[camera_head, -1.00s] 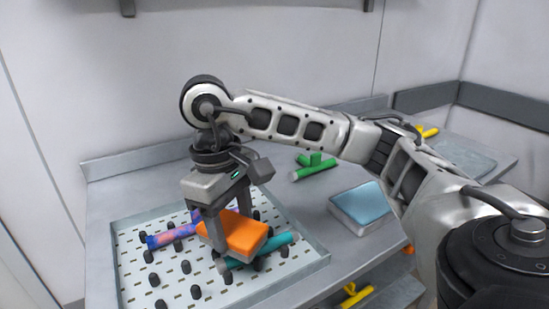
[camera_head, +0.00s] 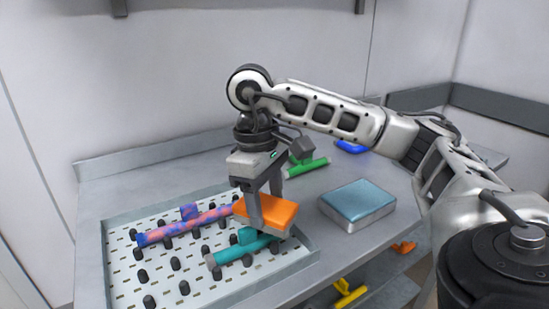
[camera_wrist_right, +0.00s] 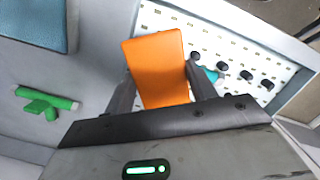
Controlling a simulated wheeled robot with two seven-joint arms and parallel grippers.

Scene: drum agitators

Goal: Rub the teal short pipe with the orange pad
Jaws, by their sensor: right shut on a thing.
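The teal short pipe (camera_head: 240,252) lies among black pegs on the perforated white tray, near its front right side. My right gripper (camera_head: 262,205) is shut on the orange pad (camera_head: 266,213) and holds it at the right end of the teal pipe, partly covering that end. I cannot tell whether the pad touches the pipe. In the right wrist view the orange pad (camera_wrist_right: 158,68) sits between the fingers, and a bit of the teal pipe (camera_wrist_right: 208,74) shows beside it. My left gripper is not in view.
A pink and blue pipe (camera_head: 185,225) lies behind on the perforated tray (camera_head: 130,285). A green pipe (camera_head: 305,166) lies on the bench behind my gripper. A blue-topped block (camera_head: 358,202) stands to the right. Yellow (camera_head: 347,293) and orange pieces are lower down, on a shelf.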

